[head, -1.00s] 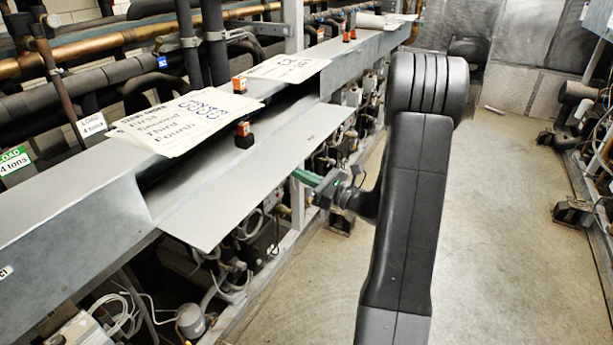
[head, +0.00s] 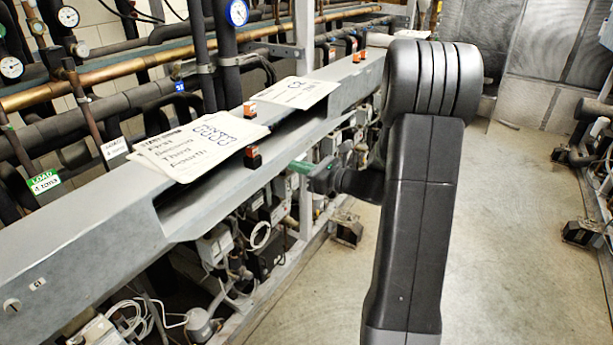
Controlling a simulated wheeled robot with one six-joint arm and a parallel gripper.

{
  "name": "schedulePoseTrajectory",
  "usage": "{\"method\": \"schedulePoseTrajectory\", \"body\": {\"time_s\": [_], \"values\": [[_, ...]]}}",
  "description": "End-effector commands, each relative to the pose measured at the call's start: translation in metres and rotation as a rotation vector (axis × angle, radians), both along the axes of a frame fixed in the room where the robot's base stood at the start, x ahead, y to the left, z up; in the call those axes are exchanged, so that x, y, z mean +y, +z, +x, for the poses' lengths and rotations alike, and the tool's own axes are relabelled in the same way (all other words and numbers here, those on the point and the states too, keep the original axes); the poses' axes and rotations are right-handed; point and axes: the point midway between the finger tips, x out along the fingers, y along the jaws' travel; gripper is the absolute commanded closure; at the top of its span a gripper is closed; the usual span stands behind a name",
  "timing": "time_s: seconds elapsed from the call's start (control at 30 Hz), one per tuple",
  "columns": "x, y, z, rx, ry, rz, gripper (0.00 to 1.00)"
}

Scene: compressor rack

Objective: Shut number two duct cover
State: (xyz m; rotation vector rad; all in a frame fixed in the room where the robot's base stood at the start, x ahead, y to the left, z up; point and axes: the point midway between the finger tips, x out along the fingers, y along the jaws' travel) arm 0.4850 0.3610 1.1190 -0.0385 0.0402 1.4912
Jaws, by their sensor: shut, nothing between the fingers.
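The duct cover (head: 225,190) is a long grey metal panel on the front of the grey duct (head: 80,240). I cannot tell whether the fingertips touch the panel. My arm hides part of the duct beyond.
Printed papers (head: 195,148) and another sheet (head: 297,92) lie on top of the duct. A small orange-and-black device (head: 252,156) stands by the papers. Pipes and gauges (head: 237,13) line the wall behind. Valves and wiring (head: 215,245) crowd below.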

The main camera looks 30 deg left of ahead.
Motion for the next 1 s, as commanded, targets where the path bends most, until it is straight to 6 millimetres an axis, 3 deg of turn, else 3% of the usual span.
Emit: {"method": "schedulePoseTrajectory", "body": {"time_s": [0.1, 0.4, 1.0], "values": [[0.011, 0.019, 0.0, -0.003, 0.004, 0.004, 1.0], [0.035, 0.045, 0.002, -0.002, 0.003, 0.004, 1.0], [0.051, 0.057, 0.004, 0.0, 0.001, 0.002, 1.0]]}}
